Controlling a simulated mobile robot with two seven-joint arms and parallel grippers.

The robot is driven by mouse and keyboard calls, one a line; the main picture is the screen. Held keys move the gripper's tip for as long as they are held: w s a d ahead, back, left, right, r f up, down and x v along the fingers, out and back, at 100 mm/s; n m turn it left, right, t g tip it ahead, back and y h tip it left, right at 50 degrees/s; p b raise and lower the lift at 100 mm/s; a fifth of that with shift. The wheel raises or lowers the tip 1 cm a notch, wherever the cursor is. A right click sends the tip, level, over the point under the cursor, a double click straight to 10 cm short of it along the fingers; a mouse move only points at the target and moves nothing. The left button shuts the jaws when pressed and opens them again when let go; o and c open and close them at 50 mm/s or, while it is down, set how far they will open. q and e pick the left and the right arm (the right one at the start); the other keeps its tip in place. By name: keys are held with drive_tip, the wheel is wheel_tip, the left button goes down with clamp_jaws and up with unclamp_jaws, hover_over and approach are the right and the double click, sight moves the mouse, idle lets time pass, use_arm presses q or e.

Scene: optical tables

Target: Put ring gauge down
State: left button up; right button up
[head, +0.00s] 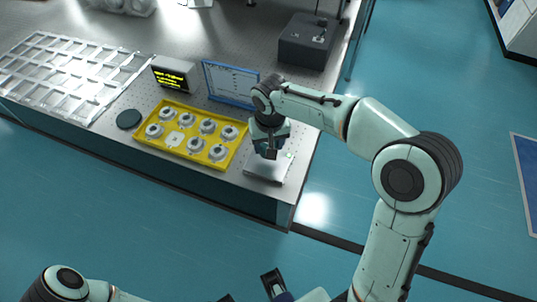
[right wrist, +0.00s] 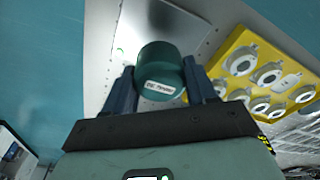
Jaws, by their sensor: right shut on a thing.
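My right gripper (head: 268,150) is above the front right corner of the table, over a bare silver plate (head: 262,172). In the right wrist view the gripper (right wrist: 160,85) is shut on a teal cylinder with a white label (right wrist: 160,72), which I take as the ring gauge. No hole shows in it from this side. The silver plate (right wrist: 170,25) lies beyond it; I cannot tell whether they touch. My left gripper (head: 249,290) is at the bottom edge of the head view, with its fingers apart and nothing seen between them.
A yellow tray (head: 190,157) with several round white-grey parts lies left of the right gripper. Behind it stand a small display (head: 175,74) and a blue-framed board (head: 230,84). A dark disc (head: 128,118), a silver rack (head: 65,75) and a grey box (head: 307,42) are also on the table.

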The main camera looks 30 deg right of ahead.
sight(268, 161)
drive_tip(key=shift+f+b, duration=0.35)
drive_tip(key=shift+f, duration=2.15)
drive_tip(key=shift+f, duration=0.2)
drive_tip(key=o, duration=1.2)
drive_tip(key=shift+r, duration=0.15)
drive_tip(key=shift+r, duration=0.3)
drive_tip(key=r, duration=0.3)
drive_tip(key=s+r+p, duration=0.1)
drive_tip(key=r, duration=0.7)
drive_tip(key=shift+s+a+r+p, duration=0.2)
drive_tip(key=shift+p, duration=0.2)
